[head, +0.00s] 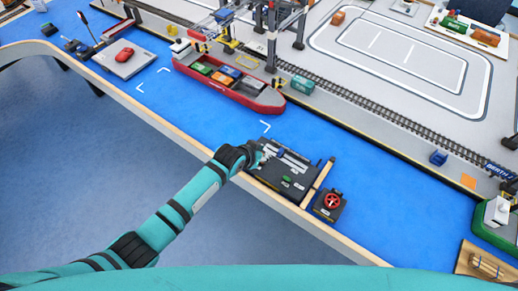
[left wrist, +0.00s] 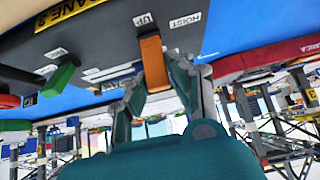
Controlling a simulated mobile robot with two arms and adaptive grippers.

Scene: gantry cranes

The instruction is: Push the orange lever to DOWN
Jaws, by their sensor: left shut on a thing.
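The orange lever (left wrist: 153,62) shows in the left wrist view, standing out from the dark control panel (left wrist: 105,40), next to labels reading UP and HOIST. A DOWN label cannot be made out. My left gripper (left wrist: 156,88) has its fingers on either side of the lever and is shut on it. In the head view my left gripper (head: 260,157) is at the left end of the panel (head: 272,180), and the gripper hides the lever there. My right gripper is in neither view.
A green control (left wrist: 60,78) sits on the same panel. A red handwheel box (head: 331,202) stands to the panel's right. A red ship (head: 262,98) with containers lies behind on the blue water. The table's wooden edge (head: 300,222) runs in front.

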